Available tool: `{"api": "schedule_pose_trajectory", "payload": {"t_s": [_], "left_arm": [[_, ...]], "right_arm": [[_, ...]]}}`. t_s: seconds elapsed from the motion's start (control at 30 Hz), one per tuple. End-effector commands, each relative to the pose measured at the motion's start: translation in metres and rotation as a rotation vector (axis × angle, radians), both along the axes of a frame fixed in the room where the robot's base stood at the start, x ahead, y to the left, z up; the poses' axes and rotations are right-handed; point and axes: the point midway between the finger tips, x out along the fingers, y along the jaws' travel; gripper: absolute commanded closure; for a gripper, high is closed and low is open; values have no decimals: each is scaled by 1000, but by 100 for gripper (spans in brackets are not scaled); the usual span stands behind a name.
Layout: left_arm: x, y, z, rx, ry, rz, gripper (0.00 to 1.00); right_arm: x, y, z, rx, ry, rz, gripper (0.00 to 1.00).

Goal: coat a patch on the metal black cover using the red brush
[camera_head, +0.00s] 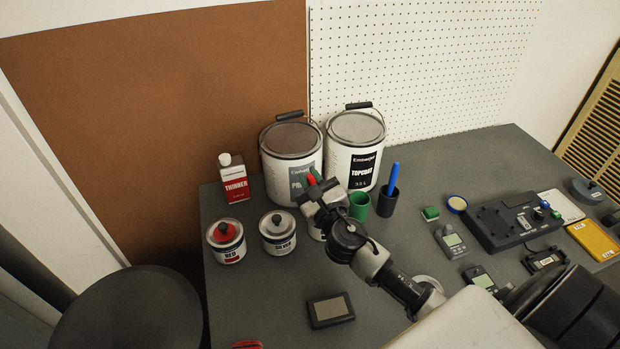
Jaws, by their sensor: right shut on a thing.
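My right gripper (314,187) reaches in from the lower right and is above a small white can (315,232), in front of the two large pails. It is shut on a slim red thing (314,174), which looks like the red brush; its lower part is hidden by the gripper. A green piece shows beside it. I cannot tell whether the bristles touch the can. A flat black piece with a grey rectangular patch (330,309), probably the metal black cover, lies on the table's near left. My left gripper is not in view.
Cans marked RED (229,253) and SILVER (278,242) stand left of the gripper, with a thinner bottle (234,186) behind. A green cup (359,206) and a dark cup (387,202) with a blue handle stand right. Devices crowd the table's right side.

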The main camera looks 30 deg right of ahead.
Motion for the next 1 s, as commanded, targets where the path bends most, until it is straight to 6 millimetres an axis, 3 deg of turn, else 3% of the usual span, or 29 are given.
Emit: {"api": "schedule_pose_trajectory", "payload": {"t_s": [1.0], "left_arm": [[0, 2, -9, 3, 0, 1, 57]], "right_arm": [[0, 0, -11, -1, 0, 0, 100]]}}
